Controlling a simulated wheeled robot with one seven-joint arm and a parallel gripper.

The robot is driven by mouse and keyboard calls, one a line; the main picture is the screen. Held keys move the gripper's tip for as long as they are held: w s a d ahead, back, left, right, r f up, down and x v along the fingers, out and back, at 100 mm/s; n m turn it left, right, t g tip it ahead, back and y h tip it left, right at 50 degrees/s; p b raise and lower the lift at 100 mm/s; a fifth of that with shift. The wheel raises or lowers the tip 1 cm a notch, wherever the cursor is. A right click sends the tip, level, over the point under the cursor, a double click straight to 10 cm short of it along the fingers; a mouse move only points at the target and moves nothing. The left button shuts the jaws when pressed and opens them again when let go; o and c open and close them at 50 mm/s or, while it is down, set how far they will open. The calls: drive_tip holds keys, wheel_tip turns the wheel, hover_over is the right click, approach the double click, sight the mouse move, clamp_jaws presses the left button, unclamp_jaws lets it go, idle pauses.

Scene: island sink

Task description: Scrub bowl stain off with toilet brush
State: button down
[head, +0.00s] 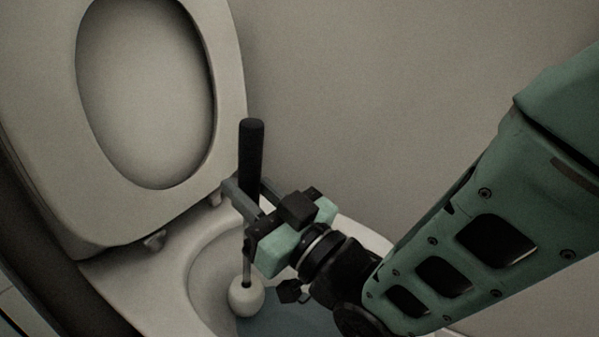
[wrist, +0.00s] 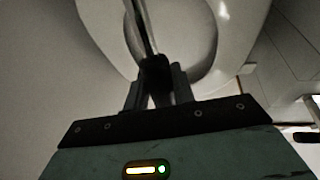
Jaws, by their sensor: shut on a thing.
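The toilet brush has a black handle (head: 251,150), a thin stem and a round white head (head: 246,297). My gripper (head: 250,196) is shut on the handle and holds the brush nearly upright, head down. The brush head is inside the toilet bowl (head: 203,262), over the bluish area at the bottom. I cannot tell whether it touches the bowl surface. In the wrist view the black handle (wrist: 154,72) sits between the fingers. No stain can be made out; my gripper and arm hide the right part of the bowl.
The raised toilet seat and lid (head: 228,95) stand at the left and behind the brush. A plain wall (head: 400,90) is behind and to the right. The bowl rim (head: 365,238) runs close under my wrist.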

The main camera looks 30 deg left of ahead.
drive_tip(key=shift+a+f, duration=0.2)
drive_tip(key=shift+a, duration=0.05)
drive_tip(key=shift+w, duration=0.15)
drive_tip(key=shift+w+d+r, duration=0.15)
drive_tip(key=shift+w, duration=1.1)
drive_tip(key=shift+s+a+b, duration=0.15)
drive_tip(key=shift+s+b, duration=0.15)
drive_tip(key=shift+s, duration=0.35)
drive_tip(key=shift+s+a+b, duration=0.15)
drive_tip(key=shift+s+b, duration=0.15)
drive_tip(key=shift+s, duration=0.35)
drive_tip(key=shift+w, duration=2.85)
